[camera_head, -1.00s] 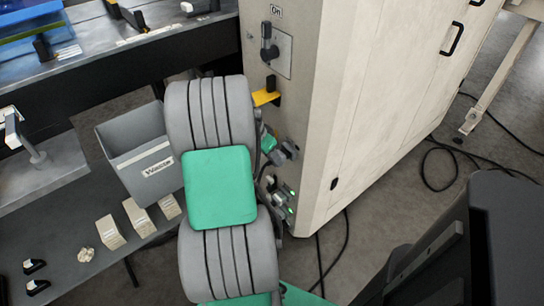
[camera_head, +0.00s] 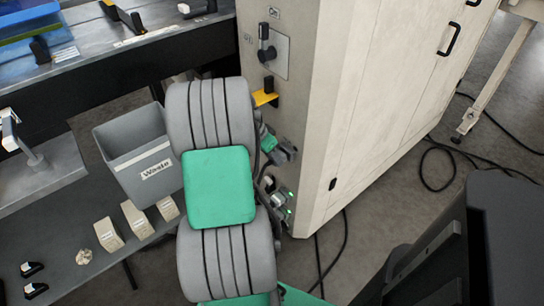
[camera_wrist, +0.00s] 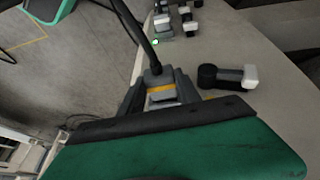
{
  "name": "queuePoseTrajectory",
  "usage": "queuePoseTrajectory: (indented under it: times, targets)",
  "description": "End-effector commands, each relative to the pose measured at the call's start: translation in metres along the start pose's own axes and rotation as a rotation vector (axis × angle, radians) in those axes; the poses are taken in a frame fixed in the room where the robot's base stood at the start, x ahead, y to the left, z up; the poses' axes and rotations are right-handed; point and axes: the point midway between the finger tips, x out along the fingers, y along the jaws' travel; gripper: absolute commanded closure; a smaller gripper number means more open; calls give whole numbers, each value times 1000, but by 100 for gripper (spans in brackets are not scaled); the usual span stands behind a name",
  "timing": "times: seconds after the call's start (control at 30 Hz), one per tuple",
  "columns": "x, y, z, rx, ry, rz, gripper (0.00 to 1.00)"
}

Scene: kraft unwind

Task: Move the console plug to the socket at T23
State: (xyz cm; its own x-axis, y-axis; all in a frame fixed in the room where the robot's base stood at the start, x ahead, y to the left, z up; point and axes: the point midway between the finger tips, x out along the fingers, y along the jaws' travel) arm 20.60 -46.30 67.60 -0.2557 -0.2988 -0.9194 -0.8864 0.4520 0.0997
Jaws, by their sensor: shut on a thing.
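My gripper (camera_wrist: 157,97) is shut on the console plug (camera_wrist: 161,86), a grey block with a yellow band. A dark cable (camera_wrist: 137,32) runs up from it in the wrist view. In the head view my gripper (camera_head: 284,152) is close against the side of the pale cabinet, mostly behind my arm, and the plug cannot be made out clearly there. Below it on that side is a group of connectors (camera_head: 280,198) with green lights; the same kind of group (camera_wrist: 176,20) shows at the top of the wrist view. No T23 label is readable.
A black-and-white fitting (camera_wrist: 228,77) sticks out right of the plug. On the cabinet (camera_head: 350,100) are a rotary switch (camera_head: 266,45) and a yellow-and-black piece (camera_head: 265,97). A grey Waste bin (camera_head: 140,155) and small boxes (camera_head: 137,220) stand left. Cables (camera_head: 440,165) lie on the floor.

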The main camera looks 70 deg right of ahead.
Motion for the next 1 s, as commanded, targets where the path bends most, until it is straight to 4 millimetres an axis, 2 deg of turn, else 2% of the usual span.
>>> queuePoseTrajectory:
  times: [0.4,0.43,0.7,1.0]
  targets:
    - [1,0,-3,1,0,0,100]
    - [1,0,-3,1,0,0,58]
    - [1,0,-3,0,0,0,36]
    - [-3,0,-3,0,0,-1,35]
